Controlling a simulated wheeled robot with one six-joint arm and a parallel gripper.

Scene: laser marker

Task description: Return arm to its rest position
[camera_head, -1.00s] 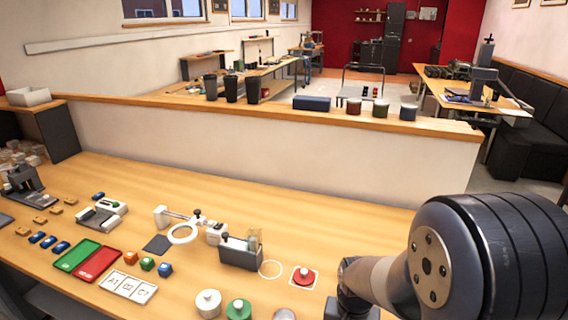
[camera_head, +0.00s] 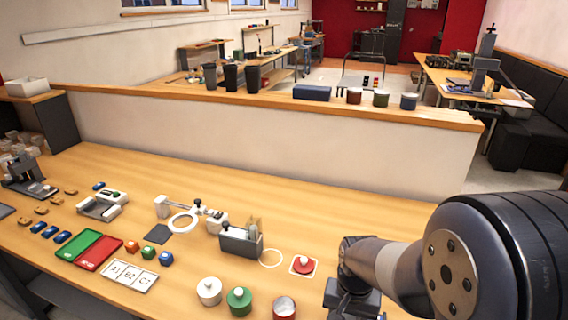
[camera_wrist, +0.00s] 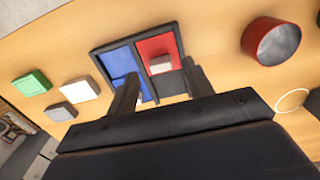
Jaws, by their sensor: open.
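My arm (camera_head: 430,255) reaches in from the right side of the head view, over the front of the wooden table (camera_head: 330,210). My gripper (camera_wrist: 161,85) shows in the wrist view with its two fingers apart and nothing held between them. Beyond the fingers is a dark-framed tray with a blue section (camera_wrist: 122,62) and a red section (camera_wrist: 158,46). A small pale block (camera_wrist: 159,65) lies at the red section. The fingers hide part of the tray. The fingertips are not clearly seen in the head view.
In the wrist view, a green block (camera_wrist: 32,83), a white block (camera_wrist: 80,90) and a red cup (camera_wrist: 272,40) lie around the tray. In the head view, lidded jars (camera_head: 239,300), a red knob (camera_head: 303,265) and a magnifier stand (camera_head: 184,222) stand left of my arm.

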